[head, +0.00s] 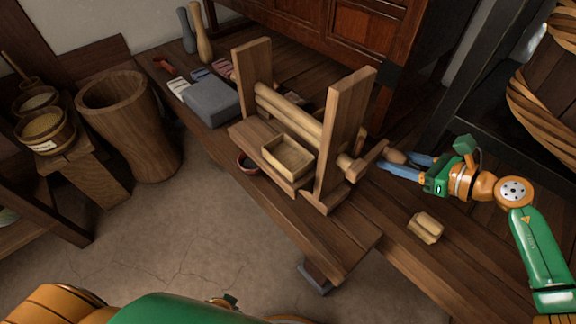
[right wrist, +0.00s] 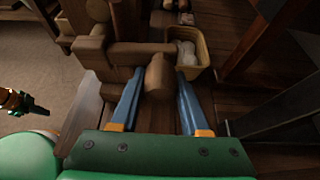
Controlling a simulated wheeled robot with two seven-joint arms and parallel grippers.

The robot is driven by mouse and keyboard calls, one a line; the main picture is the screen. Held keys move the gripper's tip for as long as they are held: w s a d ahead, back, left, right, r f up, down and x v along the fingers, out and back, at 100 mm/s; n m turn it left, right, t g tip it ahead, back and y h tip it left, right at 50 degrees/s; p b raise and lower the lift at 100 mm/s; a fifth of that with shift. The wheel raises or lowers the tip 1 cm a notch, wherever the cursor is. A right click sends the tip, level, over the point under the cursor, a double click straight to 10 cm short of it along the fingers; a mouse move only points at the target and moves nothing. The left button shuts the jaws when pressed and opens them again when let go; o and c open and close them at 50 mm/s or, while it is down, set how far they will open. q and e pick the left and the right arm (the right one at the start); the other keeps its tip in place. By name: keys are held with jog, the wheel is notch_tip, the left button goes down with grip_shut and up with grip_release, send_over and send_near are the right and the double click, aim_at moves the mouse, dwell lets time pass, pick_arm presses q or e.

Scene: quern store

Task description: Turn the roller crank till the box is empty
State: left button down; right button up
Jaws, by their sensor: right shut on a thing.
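A wooden roller frame stands on the bench, with two pale rollers (head: 290,115) between upright boards. Its wooden crank (head: 367,160) sticks out on the right side and also shows in the right wrist view (right wrist: 135,51). My right gripper (head: 400,166) is shut on the crank's rounded handle (right wrist: 159,75), with one blue finger on each side. In the right wrist view, a pale box (right wrist: 203,52) with white lumps (right wrist: 186,48) stands beyond the crank. An open wooden tray (head: 289,158) in front of the rollers looks empty.
A small wooden block (head: 426,228) lies on the bench at right. A tall wooden vessel (head: 130,125) stands at left. The front floor is clear.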

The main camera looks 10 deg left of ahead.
jog(key=shift+f, duration=0.85)
jog(key=o, duration=1.2)
jog(key=shift+r, duration=0.25)
jog(key=shift+c, duration=0.2)
pick_arm(q)
jog(key=shift+w+d, duration=0.35)
jog(key=shift+r+p, duration=0.25)
jog(key=shift+p, duration=0.05)
pick_arm(e)
jog(key=v, duration=0.7)
